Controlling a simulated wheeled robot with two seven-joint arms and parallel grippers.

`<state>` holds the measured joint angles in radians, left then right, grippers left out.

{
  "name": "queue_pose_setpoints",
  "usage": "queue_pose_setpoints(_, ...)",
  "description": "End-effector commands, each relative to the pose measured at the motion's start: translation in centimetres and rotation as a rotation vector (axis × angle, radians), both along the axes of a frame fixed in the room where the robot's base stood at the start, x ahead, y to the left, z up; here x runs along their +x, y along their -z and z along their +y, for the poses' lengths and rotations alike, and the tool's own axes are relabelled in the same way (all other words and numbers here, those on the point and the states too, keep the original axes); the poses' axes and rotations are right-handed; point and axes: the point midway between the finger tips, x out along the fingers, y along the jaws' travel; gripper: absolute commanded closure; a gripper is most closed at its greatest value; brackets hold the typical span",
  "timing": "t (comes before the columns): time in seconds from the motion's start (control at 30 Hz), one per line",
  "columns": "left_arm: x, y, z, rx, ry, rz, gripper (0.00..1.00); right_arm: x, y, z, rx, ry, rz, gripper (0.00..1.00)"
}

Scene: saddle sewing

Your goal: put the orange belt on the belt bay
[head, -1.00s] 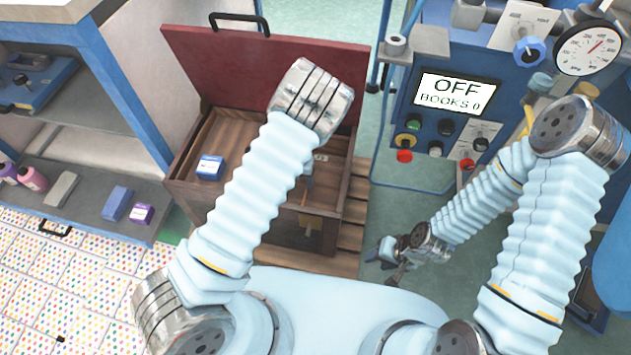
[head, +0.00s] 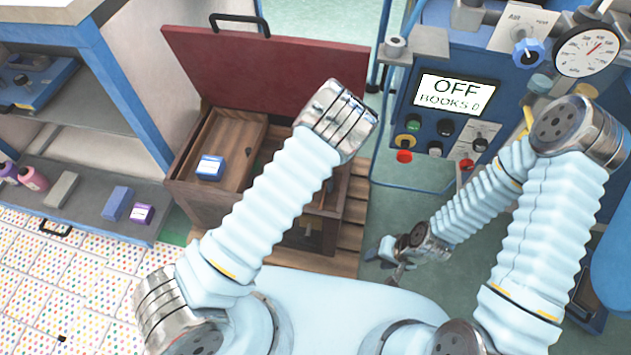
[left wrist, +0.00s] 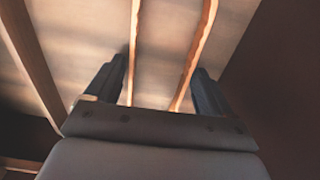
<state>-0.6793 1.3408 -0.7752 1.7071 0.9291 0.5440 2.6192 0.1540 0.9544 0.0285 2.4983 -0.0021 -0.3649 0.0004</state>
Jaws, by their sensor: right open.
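I cannot make out an orange belt or a belt bay for certain in either view. In the head view my left arm reaches over the open wooden chest (head: 195,192), and its gripper is hidden. The left wrist view shows my left gripper (left wrist: 157,88) open, its two dark fingers well apart. Two thin orange-brown strips (left wrist: 196,55) run across a pale surface beyond and between the fingers. I cannot tell whether they are chest parts or a belt. My right gripper (head: 391,270) is open and low over the green floor, right of the chest.
The chest's red lid (head: 270,75) stands raised. A blue box (head: 210,167) sits on the chest's inner wooden panel. A blue control machine (head: 450,100) reading OFF stands right. A grey shelf (head: 85,205) with bottles and small boxes is left. Floor between chest and machine is clear.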

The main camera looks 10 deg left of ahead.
Motion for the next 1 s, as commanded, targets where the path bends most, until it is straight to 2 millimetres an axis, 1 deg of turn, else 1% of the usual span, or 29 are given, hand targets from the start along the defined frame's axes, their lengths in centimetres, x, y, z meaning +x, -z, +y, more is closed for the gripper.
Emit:
queue_pose_setpoints(0.03, 0.0, 0.0, 0.0, 0.000, 0.000, 0.000, 0.09, 0.0, 0.0, 0.0, 0.000, 0.000, 0.000, 0.57)
queue_pose_setpoints(0.07, 0.0, 0.0, 0.0, 0.000, 0.000, 0.000, 0.05, 0.0, 0.0, 0.0, 0.000, 0.000, 0.000, 0.57)
queue_pose_setpoints(0.33, 0.0, -0.1, 0.0, 0.000, 0.000, 0.000, 0.05, 0.0, -0.1, 0.0, 0.000, 0.000, 0.000, 0.57)
queue_pose_setpoints(0.47, 0.0, -1.2, 0.0, 0.000, 0.002, -0.001, 0.05, 0.0, -0.3, 0.0, 0.000, 0.000, 0.000, 0.57)
queue_pose_setpoints(0.57, 0.1, -3.1, -0.1, -0.001, 0.002, -0.003, 0.05, 0.0, -0.5, 0.0, 0.000, -0.001, 0.000, 0.57)
queue_pose_setpoints(0.8, 0.0, -8.8, -0.1, -0.001, 0.001, -0.003, 0.05, 0.0, -1.1, 0.0, 0.001, -0.002, 0.000, 0.57)
queue_pose_setpoints(0.9, 0.0, -10.5, 0.0, 0.000, 0.002, -0.001, 0.05, 0.0, -1.3, 0.0, 0.001, -0.002, 0.000, 0.57)
queue_pose_setpoints(1.0, 0.0, -11.6, -0.1, 0.000, 0.001, 0.000, 0.05, 0.0, -1.4, 0.1, 0.001, -0.002, 0.000, 0.57)
